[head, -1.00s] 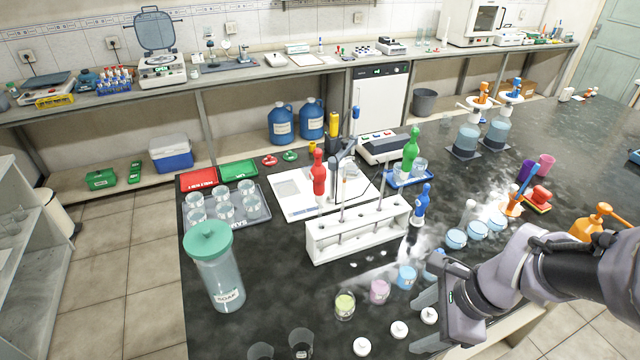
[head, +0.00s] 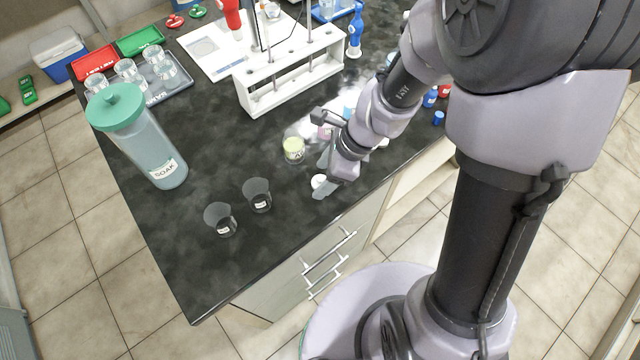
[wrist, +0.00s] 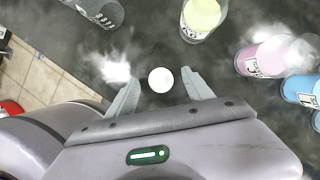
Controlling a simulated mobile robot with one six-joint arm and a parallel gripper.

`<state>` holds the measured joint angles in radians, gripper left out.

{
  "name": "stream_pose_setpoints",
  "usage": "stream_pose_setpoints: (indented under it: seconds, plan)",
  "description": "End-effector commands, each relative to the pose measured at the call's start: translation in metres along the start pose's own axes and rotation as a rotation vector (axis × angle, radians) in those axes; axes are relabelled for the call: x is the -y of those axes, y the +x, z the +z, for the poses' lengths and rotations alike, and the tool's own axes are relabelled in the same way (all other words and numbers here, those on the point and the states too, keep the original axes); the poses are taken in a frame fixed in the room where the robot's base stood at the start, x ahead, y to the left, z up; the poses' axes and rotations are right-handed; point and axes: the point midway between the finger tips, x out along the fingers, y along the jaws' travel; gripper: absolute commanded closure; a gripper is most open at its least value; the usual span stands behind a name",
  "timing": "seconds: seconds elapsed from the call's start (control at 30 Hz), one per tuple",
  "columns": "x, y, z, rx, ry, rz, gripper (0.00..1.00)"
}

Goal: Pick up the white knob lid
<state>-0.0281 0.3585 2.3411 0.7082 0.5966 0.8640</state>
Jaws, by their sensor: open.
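A small round white knob lid (head: 318,182) sits on the black bench top near its front edge. In the wrist view the white lid (wrist: 160,80) lies between the two grey fingers, with dark bench visible around it. My gripper (wrist: 161,68) is open, its fingers pointing at the bench on either side of the lid and apart from it. In the head view my gripper (head: 325,168) is beside the lid and partly covers it. The exact height of the fingertips is hard to tell.
A yellow-filled beaker (head: 293,150) stands just behind the lid. Pink (wrist: 263,57) and blue (wrist: 302,90) beakers are to its right. Two dark empty cups (head: 257,195) (head: 220,219) stand to the left. A white rack (head: 290,80) and a soak jar (head: 140,140) are farther off.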

Motion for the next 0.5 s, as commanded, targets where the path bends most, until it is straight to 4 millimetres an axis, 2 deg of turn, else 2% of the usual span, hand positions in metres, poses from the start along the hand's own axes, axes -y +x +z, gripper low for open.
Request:
stream_pose_setpoints:
  seconds: [0.03, 0.2, 0.5]
  plan:
    - [0.0002, 0.0063, -0.0010, 0.000, -0.001, -0.001, 0.40]
    - [0.0005, 0.0028, 0.0004, 0.000, -0.001, -0.002, 0.42]
    - [0.0004, 0.0026, 0.0003, 0.000, -0.001, -0.001, 1.00]
